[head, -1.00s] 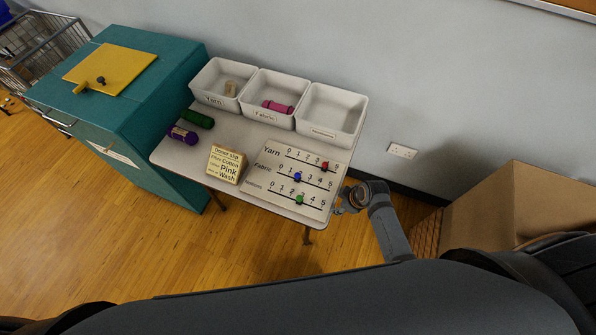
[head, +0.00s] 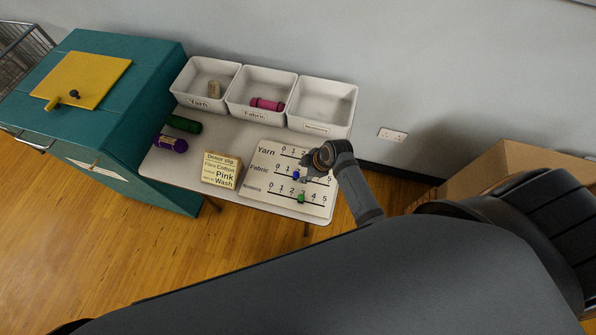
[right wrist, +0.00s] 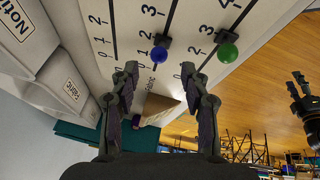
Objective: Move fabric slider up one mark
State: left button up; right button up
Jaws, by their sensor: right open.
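The fabric slider is a blue knob (head: 296,174) on the middle line of the white slider board (head: 262,203), around the 2 mark. The blue knob (right wrist: 159,54) also shows in the right wrist view, ahead of and between the fingertips, apart from them. My right gripper (head: 308,173) is over the right half of the board, just right of the blue knob. In the right wrist view my right gripper (right wrist: 159,75) is open and empty. It hides part of the Yarn and Fabric scales in the head view.
A green knob (head: 301,198) sits on the line below; it also shows in the right wrist view (right wrist: 228,53). A donor slip block (head: 221,171) stands left of the board. White bins (head: 318,125) line the table's back. A cardboard box (head: 500,165) is at right.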

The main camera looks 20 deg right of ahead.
aim_at(297, 174)
jog(key=x, duration=0.4)
jog(key=shift+w+f, duration=0.2)
jog(key=shift+f, duration=0.15)
grip_shut()
